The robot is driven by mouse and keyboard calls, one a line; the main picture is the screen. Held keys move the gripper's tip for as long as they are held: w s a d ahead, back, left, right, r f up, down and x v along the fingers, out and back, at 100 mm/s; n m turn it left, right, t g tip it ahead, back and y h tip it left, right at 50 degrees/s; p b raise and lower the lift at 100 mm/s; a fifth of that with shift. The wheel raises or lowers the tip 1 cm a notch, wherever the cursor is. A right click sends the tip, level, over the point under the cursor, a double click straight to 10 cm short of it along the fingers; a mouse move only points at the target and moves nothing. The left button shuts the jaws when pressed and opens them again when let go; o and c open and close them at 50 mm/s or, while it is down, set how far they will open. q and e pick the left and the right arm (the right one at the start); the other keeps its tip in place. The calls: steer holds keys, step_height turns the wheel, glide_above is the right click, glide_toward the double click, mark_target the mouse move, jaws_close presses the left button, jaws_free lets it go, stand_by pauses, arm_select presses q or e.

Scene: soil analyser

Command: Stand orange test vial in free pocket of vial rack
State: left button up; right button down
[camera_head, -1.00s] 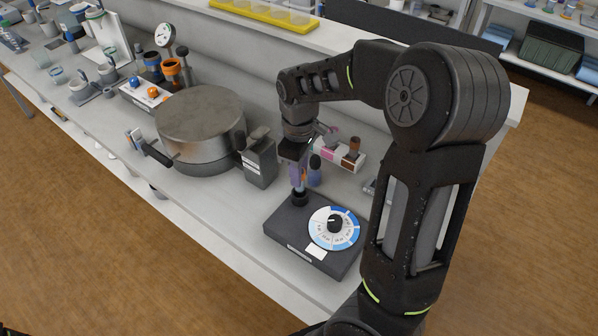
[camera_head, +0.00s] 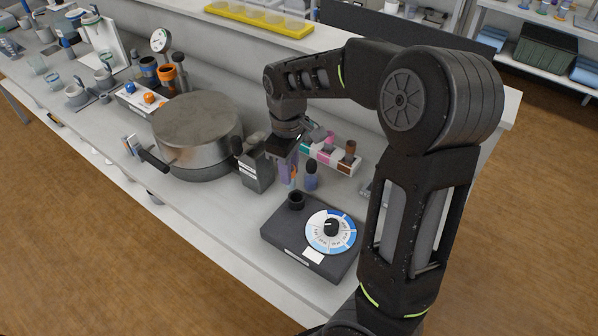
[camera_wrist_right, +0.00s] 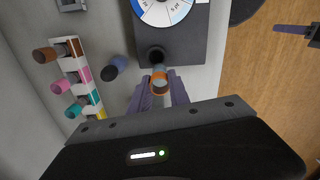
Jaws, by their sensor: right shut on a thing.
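My right gripper (camera_head: 289,178) is shut on the orange test vial (camera_head: 294,176), which is mostly hidden between the fingers in the head view. In the right wrist view, the vial's open orange rim (camera_wrist_right: 160,77) shows between the purple-grey fingers (camera_wrist_right: 160,92). The vial is near the black socket of the dial device. The white vial rack (camera_head: 340,166) stands behind the gripper and to its right, against the back ledge. It holds brown, pink and teal vials; its near end is partly hidden by the gripper, and I cannot make out a free pocket.
A dark dial device (camera_head: 285,236) with a black socket (camera_head: 296,200) sits in front. A dark-capped blue vial (camera_head: 311,177) stands between gripper and rack. A grey box-shaped device (camera_head: 256,170) and a large metal pot (camera_head: 198,135) stand left. Bare bench lies left of the dial device.

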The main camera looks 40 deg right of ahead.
arm_select(q)
step_height(320, 180, down, 4)
steer(key=b, duration=0.3)
steer(key=shift+f+b, duration=0.1)
steer(key=shift+b, duration=0.25)
arm_select(e)
steer(key=w+a+f+m, duration=0.2)
steer(key=w+a, duration=0.2)
steer(key=a, duration=0.3)
steer(key=w+a+f+m, duration=0.3)
steer(key=w+a, duration=0.1)
steer(key=a, duration=0.4)
steer(key=shift+w+f, duration=0.2)
steer(key=shift+w, duration=0.15)
arm_select(q)
steer(key=shift+c, duration=0.5)
arm_select(e)
steer(key=shift+a, duration=0.1)
